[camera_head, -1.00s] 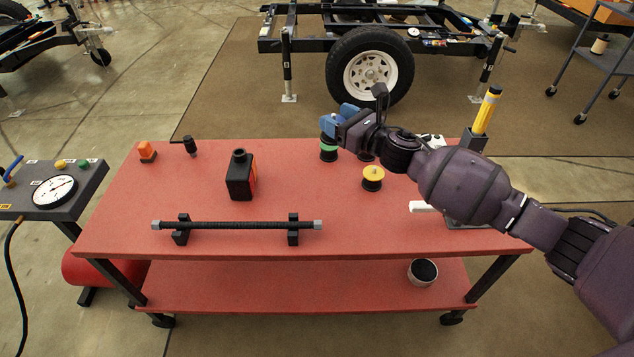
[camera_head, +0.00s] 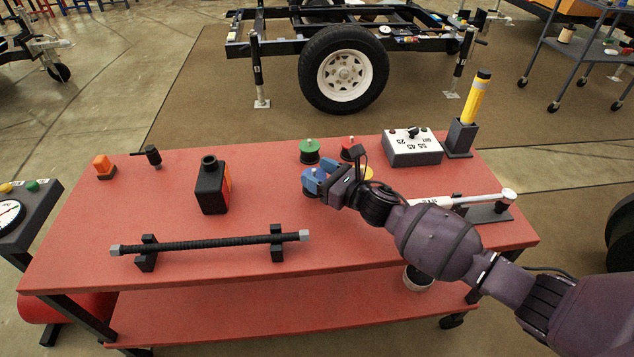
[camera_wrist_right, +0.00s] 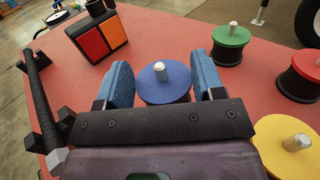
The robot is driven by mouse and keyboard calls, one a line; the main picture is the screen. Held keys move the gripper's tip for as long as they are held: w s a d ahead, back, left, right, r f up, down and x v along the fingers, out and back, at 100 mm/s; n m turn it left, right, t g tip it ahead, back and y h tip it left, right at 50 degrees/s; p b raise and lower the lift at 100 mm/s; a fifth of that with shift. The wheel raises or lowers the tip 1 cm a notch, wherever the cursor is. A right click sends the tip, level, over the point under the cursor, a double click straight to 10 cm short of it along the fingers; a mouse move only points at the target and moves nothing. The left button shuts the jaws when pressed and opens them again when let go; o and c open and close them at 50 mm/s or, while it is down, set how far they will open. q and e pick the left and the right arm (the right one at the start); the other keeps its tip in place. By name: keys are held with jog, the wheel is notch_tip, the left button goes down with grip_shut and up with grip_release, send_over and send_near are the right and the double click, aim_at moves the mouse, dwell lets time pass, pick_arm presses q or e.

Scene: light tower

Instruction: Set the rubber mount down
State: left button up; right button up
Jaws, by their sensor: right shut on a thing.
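My right gripper (camera_head: 313,181) is low over the red cart top, in front of the green mount. In the right wrist view, its two blue-padded fingers (camera_wrist_right: 162,82) are shut on a rubber mount with a blue disc (camera_wrist_right: 164,86) and a metal stud. The mount's lower part is hidden, so I cannot tell if it touches the cart top. A green-topped mount (camera_head: 310,150), a red-topped one (camera_head: 347,144) and a yellow-topped one (camera_wrist_right: 288,145) stand close by. My left gripper is out of view.
A grey control box (camera_head: 412,150) and a yellow-handled tool in a holder (camera_head: 475,100) stand to the right.

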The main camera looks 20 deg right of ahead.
notch_tip(320, 180, down, 2)
jog(key=shift+f, duration=0.4)
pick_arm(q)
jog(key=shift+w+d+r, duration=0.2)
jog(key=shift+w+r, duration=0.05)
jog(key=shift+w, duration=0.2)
pick_arm(e)
jog(key=shift+r, duration=0.15)
jog(key=shift+b, duration=0.3)
jog(key=o, duration=0.6)
jog(key=shift+f, duration=0.3)
jog(key=o, duration=0.5)
jog(key=shift+r, duration=0.1)
jog(key=shift+c, duration=0.2)
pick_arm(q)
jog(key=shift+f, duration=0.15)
